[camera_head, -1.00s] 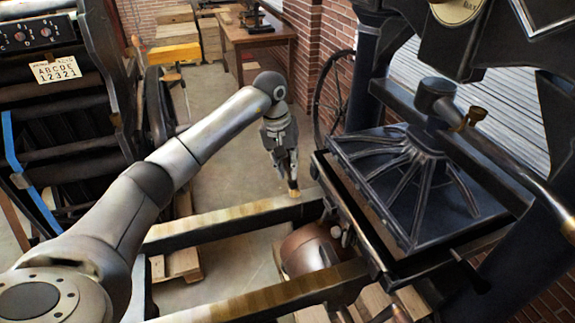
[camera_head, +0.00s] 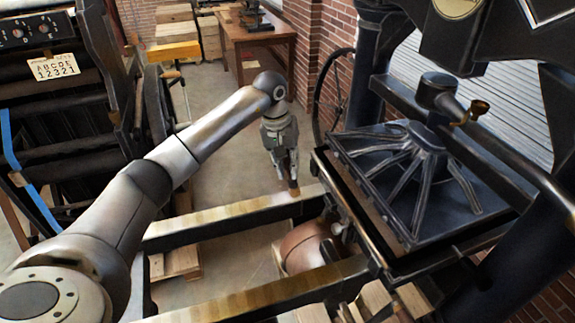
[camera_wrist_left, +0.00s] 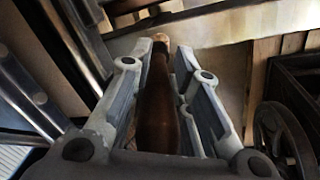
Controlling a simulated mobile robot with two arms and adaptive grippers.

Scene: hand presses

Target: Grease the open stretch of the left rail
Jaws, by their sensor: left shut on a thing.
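Two parallel rails run from the lower left to the press bed in the head view. The left rail (camera_head: 222,214) is the far one, with a pale, yellowish, streaked top. My left gripper (camera_head: 285,168) hangs over the far end of that rail, close to the press bed. It is shut on a brown-handled brush (camera_head: 294,188), whose tip points down at the rail top; I cannot tell whether it touches. In the left wrist view the brush (camera_wrist_left: 158,105) lies between the fingers, its pale tip against the rail (camera_wrist_left: 215,32). My right gripper is not in view.
The black press bed (camera_head: 375,245) and ribbed platen (camera_head: 435,185) stand right of my gripper. The right rail (camera_head: 250,300) lies nearer, with a copper-coloured drum (camera_head: 308,247) between the rails. A dark machine (camera_head: 65,130) stands left. Open floor lies behind the left rail.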

